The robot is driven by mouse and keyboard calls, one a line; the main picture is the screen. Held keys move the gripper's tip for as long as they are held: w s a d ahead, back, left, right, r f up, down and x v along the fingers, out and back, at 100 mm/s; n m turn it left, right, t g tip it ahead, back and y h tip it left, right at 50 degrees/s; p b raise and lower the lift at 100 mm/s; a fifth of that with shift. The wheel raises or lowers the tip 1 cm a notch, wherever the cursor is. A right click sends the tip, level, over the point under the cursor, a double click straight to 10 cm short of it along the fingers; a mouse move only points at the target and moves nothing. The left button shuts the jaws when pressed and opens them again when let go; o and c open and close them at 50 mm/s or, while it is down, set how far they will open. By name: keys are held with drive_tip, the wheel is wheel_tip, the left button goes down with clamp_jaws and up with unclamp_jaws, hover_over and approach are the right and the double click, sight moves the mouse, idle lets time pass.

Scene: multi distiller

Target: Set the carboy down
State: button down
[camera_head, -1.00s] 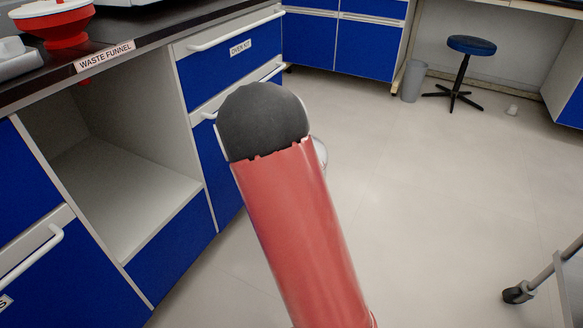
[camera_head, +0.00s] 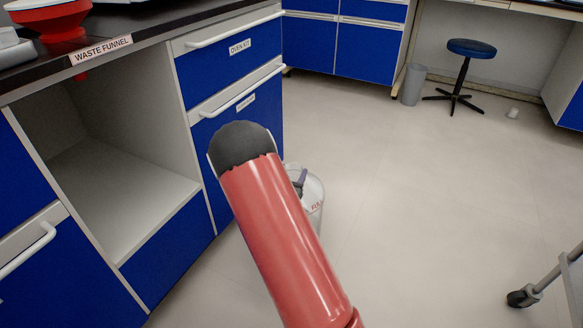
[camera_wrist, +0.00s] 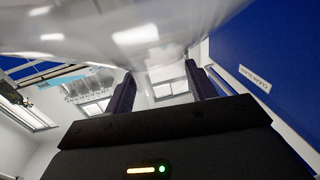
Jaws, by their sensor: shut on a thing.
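The carboy (camera_head: 314,196) is a whitish, translucent container with red lettering on its side. In the head view it shows just right of my red arm, in front of the drawer unit, partly hidden by the arm. My gripper (camera_head: 300,180) is shut on it near its top; only a dark finger shows there. In the wrist view the carboy's clear wall (camera_wrist: 150,40) fills the top, beyond the two dark fingers of my gripper (camera_wrist: 162,88). Its base is mostly hidden, and I cannot tell whether it touches the floor.
An empty open bay (camera_head: 115,195) lies under the counter marked WASTE FUNNEL, with a red funnel (camera_head: 48,18) on top. Blue drawers (camera_head: 235,85) stand close beside the carboy. The floor (camera_head: 430,190) to the right is clear up to a wheeled stand's caster (camera_head: 522,297). A stool (camera_head: 468,60) and bin (camera_head: 413,84) are farther back.

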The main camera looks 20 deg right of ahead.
drive_tip(key=shift+w+f+b, duration=0.1)
drive_tip(key=shift+f+b, duration=0.25)
drive_tip(key=shift+f, duration=1.55)
drive_tip(key=shift+c, duration=2.4)
unclamp_jaws()
drive_tip(key=shift+f, duration=0.3)
drive_tip(key=shift+r, duration=0.1)
